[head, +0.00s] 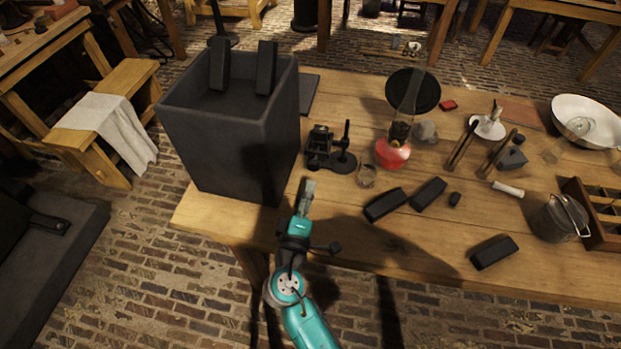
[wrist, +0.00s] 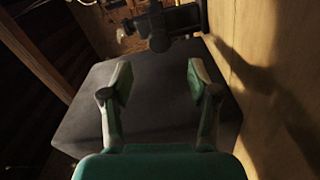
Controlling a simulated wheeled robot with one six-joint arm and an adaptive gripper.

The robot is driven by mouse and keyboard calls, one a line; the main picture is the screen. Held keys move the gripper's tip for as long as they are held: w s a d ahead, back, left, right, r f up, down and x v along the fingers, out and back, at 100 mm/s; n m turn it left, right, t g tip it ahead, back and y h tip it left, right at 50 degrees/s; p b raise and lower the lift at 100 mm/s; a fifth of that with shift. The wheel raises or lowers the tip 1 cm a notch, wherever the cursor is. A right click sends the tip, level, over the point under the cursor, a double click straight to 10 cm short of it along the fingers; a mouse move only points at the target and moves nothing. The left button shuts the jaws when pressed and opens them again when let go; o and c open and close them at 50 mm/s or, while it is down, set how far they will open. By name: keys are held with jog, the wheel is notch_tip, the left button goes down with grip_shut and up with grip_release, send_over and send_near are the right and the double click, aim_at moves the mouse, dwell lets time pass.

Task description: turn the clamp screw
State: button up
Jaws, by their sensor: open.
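A small black metal fixture (head: 322,147) stands on the table, right of the tall dark bin, next to a round base with an upright post (head: 346,140). I take it to hold the clamp screw, but the screw is too small to single out. In the wrist view a dark fitting with a rounded knob-like end (wrist: 158,38) shows beyond the fingers, perhaps part of it. My gripper (head: 309,188) is over the table's front edge, short of the fixture. In the wrist view its fingers (wrist: 160,82) are apart with nothing between them.
The tall dark bin (head: 225,140) rises close left of my gripper. A glass (head: 367,176) and a red-based lamp (head: 393,153) stand right of the fixture. Black blocks (head: 384,204) lie nearer the front. A dark grey surface (wrist: 150,115) lies beyond the fingers.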

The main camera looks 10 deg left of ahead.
jog(key=shift+s, duration=1.35)
